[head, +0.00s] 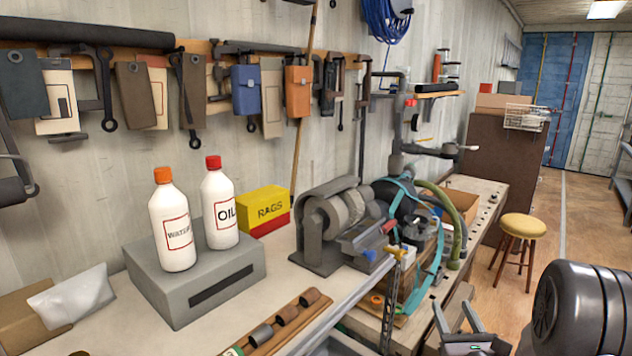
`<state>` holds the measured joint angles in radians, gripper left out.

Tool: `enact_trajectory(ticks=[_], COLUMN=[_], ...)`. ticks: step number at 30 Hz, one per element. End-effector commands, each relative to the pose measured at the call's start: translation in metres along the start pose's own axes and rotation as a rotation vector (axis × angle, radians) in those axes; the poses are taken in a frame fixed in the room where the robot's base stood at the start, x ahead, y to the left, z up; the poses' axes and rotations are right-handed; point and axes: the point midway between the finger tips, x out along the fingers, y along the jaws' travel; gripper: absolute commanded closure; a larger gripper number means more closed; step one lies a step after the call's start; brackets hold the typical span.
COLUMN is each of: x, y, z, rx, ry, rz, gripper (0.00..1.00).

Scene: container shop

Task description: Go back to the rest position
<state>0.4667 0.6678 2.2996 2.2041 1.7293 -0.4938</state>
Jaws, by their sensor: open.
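My gripper (455,314) shows at the bottom of the head view, right of centre. Its two fingers point up and stand apart, with nothing visible between them. It is out over the floor side of the workbench (345,297), near the bench's front edge. The lower part of the gripper is cut off by the frame. A dark rounded link of my arm fills the lower right corner.
On the bench stand a grey box (215,295) with a water bottle (174,225) and an oil bottle (219,205), a rags box (264,212) and a grinder-like machine (335,220). A stool (522,228) stands on the floor at right, with clear floor around it.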

Motion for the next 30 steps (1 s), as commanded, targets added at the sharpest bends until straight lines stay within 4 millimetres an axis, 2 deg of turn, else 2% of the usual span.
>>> enact_trajectory(ticks=[4,7,11,14,15,17,18,20,21,23,24,27,30], x=[-0.001,-0.008,-0.035,-0.078,-0.105,-0.157,-0.197,-0.254,-0.284,-0.310,-0.319,-0.325,-0.324], y=[0.054,0.095,0.159,0.218,0.244,0.278,0.292,0.294,0.283,0.257,0.238,0.202,0.185], z=[0.027,0.048,0.073,0.089,0.092,0.089,0.080,0.057,0.041,0.024,0.019,0.018,0.022], rx=[-0.047,-0.096,-0.197,-0.342,-0.430,-0.617,-0.781,-1.088,-1.312,-1.623,-1.807,-2.129,-2.269], ry=[-0.026,-0.044,-0.064,-0.082,-0.087,-0.092,-0.091,-0.082,-0.070,-0.052,-0.039,-0.011,0.005], rz=[0.183,0.326,0.555,0.791,0.907,1.100,1.230,1.399,1.476,1.527,1.527,1.480,1.444], gripper=[0.48,0.48,0.48,0.48,0.48,0.48,0.48,0.48,0.48,0.48,0.48,0.48,0.48])
